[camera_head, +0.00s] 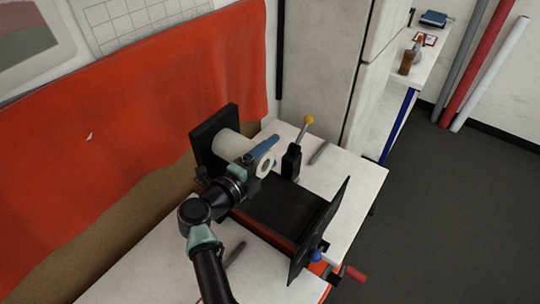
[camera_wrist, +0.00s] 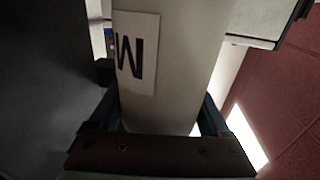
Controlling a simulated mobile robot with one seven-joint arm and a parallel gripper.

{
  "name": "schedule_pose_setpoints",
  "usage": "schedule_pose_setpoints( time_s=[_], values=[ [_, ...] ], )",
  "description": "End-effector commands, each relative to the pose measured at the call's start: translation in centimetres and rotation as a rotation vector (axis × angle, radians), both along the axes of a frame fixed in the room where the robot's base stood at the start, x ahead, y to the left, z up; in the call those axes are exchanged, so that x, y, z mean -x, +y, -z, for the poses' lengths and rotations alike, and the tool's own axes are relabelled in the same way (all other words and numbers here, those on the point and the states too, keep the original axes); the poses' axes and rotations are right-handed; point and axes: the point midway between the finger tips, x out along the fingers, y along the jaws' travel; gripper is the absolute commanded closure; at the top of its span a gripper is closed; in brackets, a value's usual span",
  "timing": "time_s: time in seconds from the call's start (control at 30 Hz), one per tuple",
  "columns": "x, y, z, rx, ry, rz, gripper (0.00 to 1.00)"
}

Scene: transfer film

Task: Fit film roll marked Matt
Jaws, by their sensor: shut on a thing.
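The white film roll (camera_head: 231,145) lies roughly level above the black machine. Its far end is at the black upright plate (camera_head: 207,140) on the left; I cannot tell whether it is seated there. Its near end shows a round core hole. In the wrist view the roll (camera_wrist: 180,60) carries a label (camera_wrist: 137,55) with a letter M; the rest of the marking is hidden. My gripper (camera_head: 256,160) is shut around the roll near its near end, with a finger on each side in the wrist view. The machine's other plate (camera_head: 322,230) stands at right, apart from the roll.
A lever with a yellow knob (camera_head: 309,120) stands behind the machine's bed (camera_head: 283,213). A grey rod (camera_head: 320,153) lies on the white table (camera_head: 352,180). A red handle (camera_head: 355,274) sticks out at front right. An orange sheet (camera_head: 150,100) hangs behind.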

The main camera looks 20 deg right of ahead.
Motion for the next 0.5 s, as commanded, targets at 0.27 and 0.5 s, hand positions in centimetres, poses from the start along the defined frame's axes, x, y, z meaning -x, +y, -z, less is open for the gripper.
schedule_pose_setpoints(
  time_s=[0.27, 0.5],
  values=[
    [-0.17, 0.18, -0.33, 0.001, -0.007, -0.005, 0.0],
    [0.01, 0.22, -0.02, 0.0, 0.0, -0.004, 0.0]
  ],
)
